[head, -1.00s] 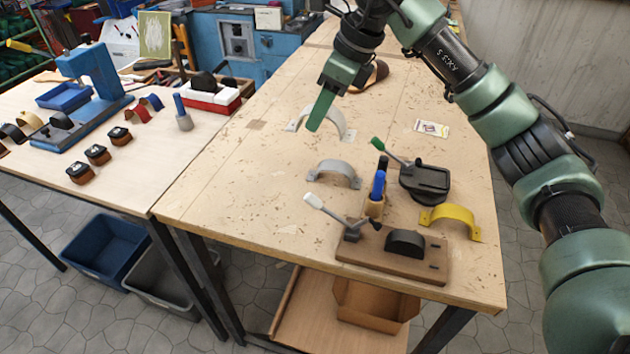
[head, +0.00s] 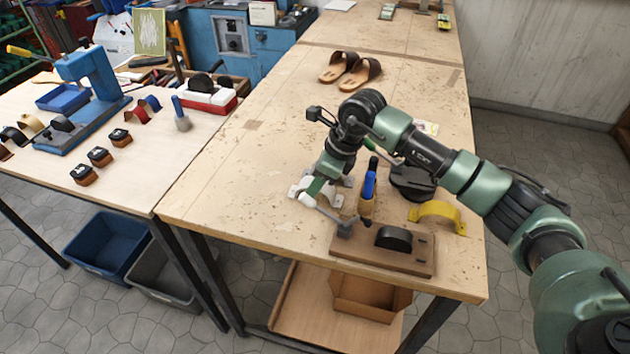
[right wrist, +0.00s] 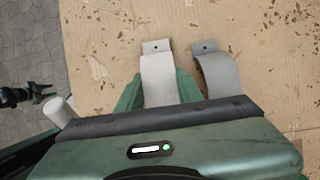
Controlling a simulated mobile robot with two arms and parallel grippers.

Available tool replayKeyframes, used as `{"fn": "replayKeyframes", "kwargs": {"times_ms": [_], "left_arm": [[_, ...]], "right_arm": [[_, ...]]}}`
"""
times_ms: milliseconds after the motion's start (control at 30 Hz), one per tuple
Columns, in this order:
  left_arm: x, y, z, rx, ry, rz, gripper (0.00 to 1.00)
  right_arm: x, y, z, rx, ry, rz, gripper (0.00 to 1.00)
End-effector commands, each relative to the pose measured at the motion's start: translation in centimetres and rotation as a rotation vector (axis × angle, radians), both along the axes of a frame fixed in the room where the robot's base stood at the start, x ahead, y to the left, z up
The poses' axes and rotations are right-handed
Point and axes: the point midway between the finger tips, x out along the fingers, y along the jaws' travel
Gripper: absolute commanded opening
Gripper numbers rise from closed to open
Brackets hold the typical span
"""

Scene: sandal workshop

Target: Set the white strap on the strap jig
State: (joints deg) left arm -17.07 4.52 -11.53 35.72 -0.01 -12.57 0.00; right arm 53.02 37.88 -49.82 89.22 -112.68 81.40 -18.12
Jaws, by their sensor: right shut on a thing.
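The white strap (right wrist: 158,78), a curved band with a holed end tab, sits between the green fingers of my right gripper (right wrist: 158,92). In the head view my right gripper (head: 315,187) is shut on it beside the grey strap, and mostly hides the strap. The strap jig (head: 385,257) is a brown wooden base at the table's front edge. It has a black rounded form (head: 393,238) and a toggle clamp with a white handle (head: 307,200), close to my gripper. The jig's form is bare. My left gripper is not in view.
A grey strap (right wrist: 217,73) lies right beside the held one. Brown sandals (head: 350,70) lie farther back. The table's left part is clear.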

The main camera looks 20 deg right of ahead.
Motion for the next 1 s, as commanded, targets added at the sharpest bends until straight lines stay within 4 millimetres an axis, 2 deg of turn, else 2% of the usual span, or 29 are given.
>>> {"fn": "replayKeyframes", "kwargs": {"times_ms": [100, 367, 400, 467, 500, 867, 1000], "left_arm": [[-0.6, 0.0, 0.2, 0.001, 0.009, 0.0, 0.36], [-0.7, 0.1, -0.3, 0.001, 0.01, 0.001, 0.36], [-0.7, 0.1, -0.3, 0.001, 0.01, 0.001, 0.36], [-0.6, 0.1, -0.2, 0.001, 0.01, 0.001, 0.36], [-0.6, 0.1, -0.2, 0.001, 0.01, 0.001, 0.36], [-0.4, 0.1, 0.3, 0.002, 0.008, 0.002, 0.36], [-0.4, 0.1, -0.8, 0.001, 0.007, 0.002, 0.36]], "right_arm": [[0.0, 0.0, -0.5, 0.0, -0.003, 0.0, 0.0], [0.0, 0.0, -0.8, 0.0, -0.003, 0.0, 0.0], [0.0, 0.0, -0.8, 0.0, -0.003, 0.0, 0.39], [0.0, 0.0, -0.7, 0.0, -0.003, 0.0, 0.55], [0.0, 0.0, -0.7, 0.0, -0.003, 0.0, 0.57], [0.0, 0.0, -0.2, 0.0, -0.003, 0.0, 0.57], [-0.2, -0.7, 1.1, 0.0, -0.007, -0.001, 0.57]]}}
